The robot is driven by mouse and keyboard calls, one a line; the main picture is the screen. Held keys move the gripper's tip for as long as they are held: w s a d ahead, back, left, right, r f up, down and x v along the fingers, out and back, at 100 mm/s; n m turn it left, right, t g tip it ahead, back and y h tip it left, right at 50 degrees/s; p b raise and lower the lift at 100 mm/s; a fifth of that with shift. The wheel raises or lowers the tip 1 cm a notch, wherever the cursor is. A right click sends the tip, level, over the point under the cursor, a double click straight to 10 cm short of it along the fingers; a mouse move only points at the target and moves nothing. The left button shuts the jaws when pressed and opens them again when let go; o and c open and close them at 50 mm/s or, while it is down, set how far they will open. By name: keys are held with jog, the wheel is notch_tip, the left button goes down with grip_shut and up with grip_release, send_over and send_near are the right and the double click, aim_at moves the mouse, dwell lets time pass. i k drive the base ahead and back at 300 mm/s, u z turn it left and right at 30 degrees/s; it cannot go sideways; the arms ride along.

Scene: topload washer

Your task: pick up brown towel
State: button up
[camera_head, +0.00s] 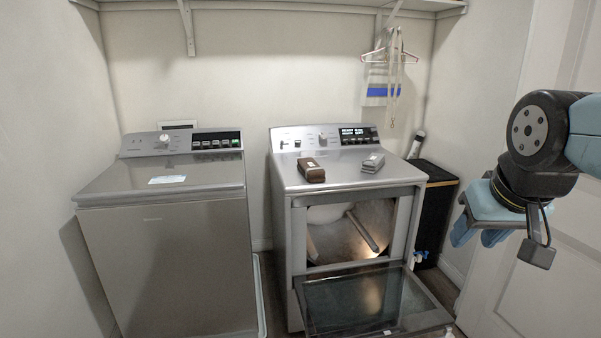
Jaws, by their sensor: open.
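A folded brown towel (311,170) lies on the top of the right-hand machine, left of the middle. A folded grey towel (373,162) lies on the same top, to its right and apart from it. My gripper (481,236) hangs at the right of the view, its blue fingers pointing down and to the left. It is open, with nothing visible in it. It is well apart from the brown towel, to the right of the machine in the picture.
The right-hand machine (290,235) has its front door (365,302) folded down and open. A closed top-load washer (170,265) stands at the left. A black bin (433,210) stands right of the open machine. A hanger with cloth (378,75) hangs above, under a shelf (290,5).

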aim_at(313, 172)
jog(key=u, duration=0.1)
jog(key=i, duration=1)
jog(key=z, duration=0.1)
